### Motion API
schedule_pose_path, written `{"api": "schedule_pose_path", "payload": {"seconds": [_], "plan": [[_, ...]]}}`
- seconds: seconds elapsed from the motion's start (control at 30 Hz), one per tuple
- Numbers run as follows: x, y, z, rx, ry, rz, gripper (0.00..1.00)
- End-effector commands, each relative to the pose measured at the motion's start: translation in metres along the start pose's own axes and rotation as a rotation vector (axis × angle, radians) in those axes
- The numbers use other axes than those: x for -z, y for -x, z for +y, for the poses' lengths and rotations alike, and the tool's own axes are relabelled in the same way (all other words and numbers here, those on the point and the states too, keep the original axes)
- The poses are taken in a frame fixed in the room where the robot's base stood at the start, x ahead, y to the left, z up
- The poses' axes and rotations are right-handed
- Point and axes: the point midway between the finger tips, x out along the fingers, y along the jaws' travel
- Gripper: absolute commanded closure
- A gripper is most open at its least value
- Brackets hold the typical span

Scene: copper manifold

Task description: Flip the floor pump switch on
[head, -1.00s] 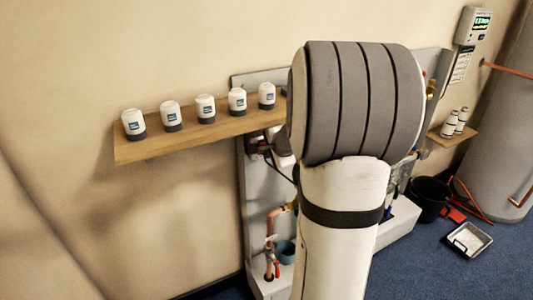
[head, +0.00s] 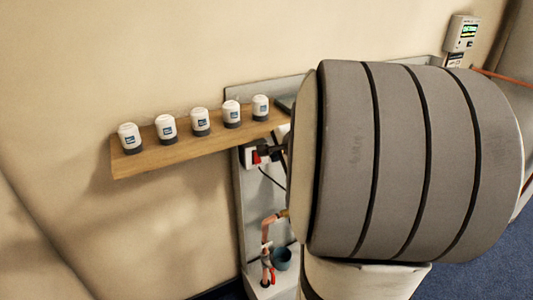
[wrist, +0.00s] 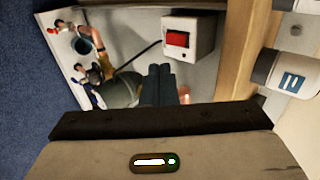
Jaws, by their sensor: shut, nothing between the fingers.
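The switch is a white box (wrist: 203,37) with a red rocker (wrist: 178,38), in the upper middle of the wrist view. In the head view the red rocker (head: 256,157) shows on the panel just below the shelf's right end. I cannot tell whether the rocker is on or off. My gripper (wrist: 160,72) is shut and empty, its dark fingertips just below and left of the switch box in the wrist view. Whether they touch it I cannot tell. In the head view my arm covers much of the panel.
A wooden shelf (head: 150,161) with several white jars (head: 166,127) runs left of the panel. One jar (wrist: 287,75) is close on the right in the wrist view. A rounded grey-green part (wrist: 120,90), pipes and a blue cup (head: 282,258) are on the panel's lower portion.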

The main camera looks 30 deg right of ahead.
Motion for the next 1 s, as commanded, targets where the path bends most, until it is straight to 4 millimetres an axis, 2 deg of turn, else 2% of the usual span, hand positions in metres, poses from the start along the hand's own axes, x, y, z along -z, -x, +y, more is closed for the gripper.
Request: {"api": "schedule_pose_path", "payload": {"seconds": [0.2, 0.43, 0.57, 0.67, 1.0], "plan": [[0.001, -0.007, 0.012, -0.06, 0.001, 0.001, 1.0], [0.001, -0.007, 0.013, -0.059, 0.001, 0.001, 1.0], [0.001, -0.015, 0.014, -0.06, 0.001, 0.0, 1.0], [0.001, -0.03, 0.015, -0.061, 0.001, -0.002, 1.0], [0.0, -0.103, 0.021, -0.062, 0.002, -0.003, 1.0]]}}
